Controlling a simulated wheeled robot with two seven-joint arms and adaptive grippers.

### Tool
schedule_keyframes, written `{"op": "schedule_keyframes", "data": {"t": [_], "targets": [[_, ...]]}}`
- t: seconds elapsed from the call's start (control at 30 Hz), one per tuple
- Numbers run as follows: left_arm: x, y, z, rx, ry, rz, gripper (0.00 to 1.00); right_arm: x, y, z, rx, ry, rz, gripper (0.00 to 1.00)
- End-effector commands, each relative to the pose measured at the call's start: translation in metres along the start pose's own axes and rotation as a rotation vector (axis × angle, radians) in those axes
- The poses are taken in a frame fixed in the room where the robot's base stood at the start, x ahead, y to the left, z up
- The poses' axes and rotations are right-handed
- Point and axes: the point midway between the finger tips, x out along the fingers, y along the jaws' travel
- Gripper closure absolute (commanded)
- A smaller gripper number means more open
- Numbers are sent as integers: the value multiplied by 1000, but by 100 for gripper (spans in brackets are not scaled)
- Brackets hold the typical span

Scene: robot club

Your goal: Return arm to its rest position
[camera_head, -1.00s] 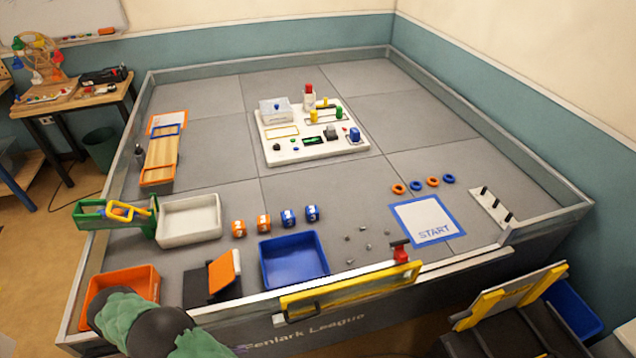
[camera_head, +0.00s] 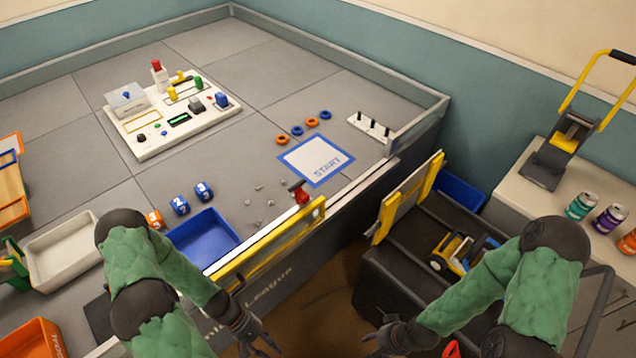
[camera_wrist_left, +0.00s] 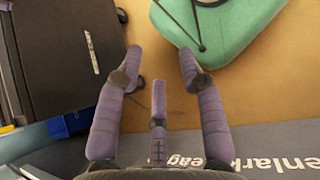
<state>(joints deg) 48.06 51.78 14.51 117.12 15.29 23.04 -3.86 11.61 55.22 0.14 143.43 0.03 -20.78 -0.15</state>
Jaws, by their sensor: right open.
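My left arm, in a green sleeve, comes in from the left in the head view. Its dark gripper (camera_head: 262,343) hangs beside the outer front wall of the arena, above the floor. In the left wrist view the fingers of this gripper (camera_wrist_left: 160,62) are spread, with only floor between them. My right arm, also green-sleeved, comes in from the right. Its gripper (camera_head: 376,343) is open and empty, low in front of the dark cart. The two grippers face each other with a gap between them.
The grey arena wall (camera_head: 330,205) with a yellow-framed panel runs close beside my left arm. The dark cart (camera_head: 400,285), carrying a small yellow vehicle (camera_head: 448,252), stands by my right arm. Cans (camera_head: 581,206) stand on a side counter. A blue tray (camera_head: 205,240) lies inside the arena.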

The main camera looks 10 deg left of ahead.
Motion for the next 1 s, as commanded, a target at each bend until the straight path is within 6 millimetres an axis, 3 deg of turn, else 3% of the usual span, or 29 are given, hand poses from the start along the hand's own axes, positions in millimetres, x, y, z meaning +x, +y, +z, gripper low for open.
{"op": "schedule_keyframes", "data": {"t": [0.2,0.5,0.7,1.0], "targets": [[27,40,4,328,194,-157,61,17,6,-1,0,0,0,52],[46,98,28,729,407,-205,61,32,12,-1,0,0,0,52],[49,113,39,829,455,-195,61,35,12,-1,0,0,0,52],[49,114,40,832,459,-193,61,35,12,-1,0,0,0,52]]}}
